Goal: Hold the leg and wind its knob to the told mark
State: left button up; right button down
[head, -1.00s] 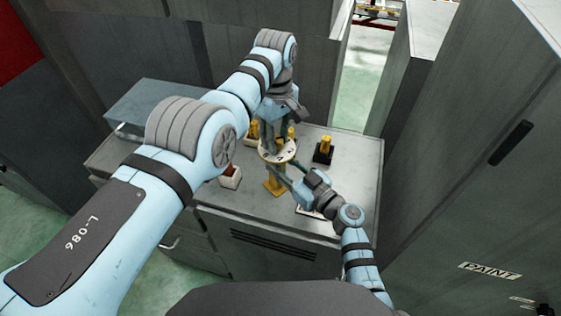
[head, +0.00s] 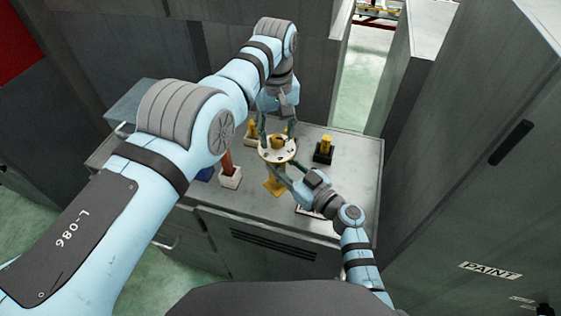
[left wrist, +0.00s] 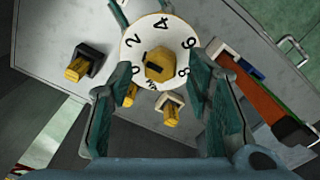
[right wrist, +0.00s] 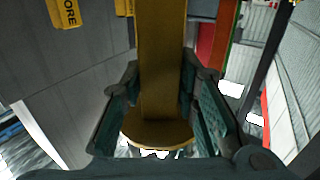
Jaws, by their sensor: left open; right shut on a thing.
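The leg (head: 272,185) is a yellow post standing upright on the grey bench top. A round white dial (head: 286,154) with black numbers is at its top, and the yellow knob (head: 278,142) sits at the dial's centre. In the left wrist view the knob (left wrist: 158,66) has a dark bar on it; 0, 2, 4, 6 and 8 show around it. I cannot tell which mark it points at. My left gripper (head: 277,134) points down over the knob, fingers spread either side. My right gripper (head: 285,173) is shut on the leg below the dial; the right wrist view shows the post (right wrist: 162,80) between its fingers.
A yellow piece on a black base (head: 323,152) stands right of the dial, and another yellow piece (head: 252,130) stands behind left. A white holder (head: 230,179) with a red bar and a blue item (head: 204,174) are at left. Grey cabinets (head: 490,130) flank the bench.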

pick_arm(q)
jog(key=shift+r, duration=2.55)
pick_arm(e)
jog(key=c, duration=1)
grip_release()
jog(key=shift+d, duration=0.1)
jog(key=shift+o, duration=0.2)
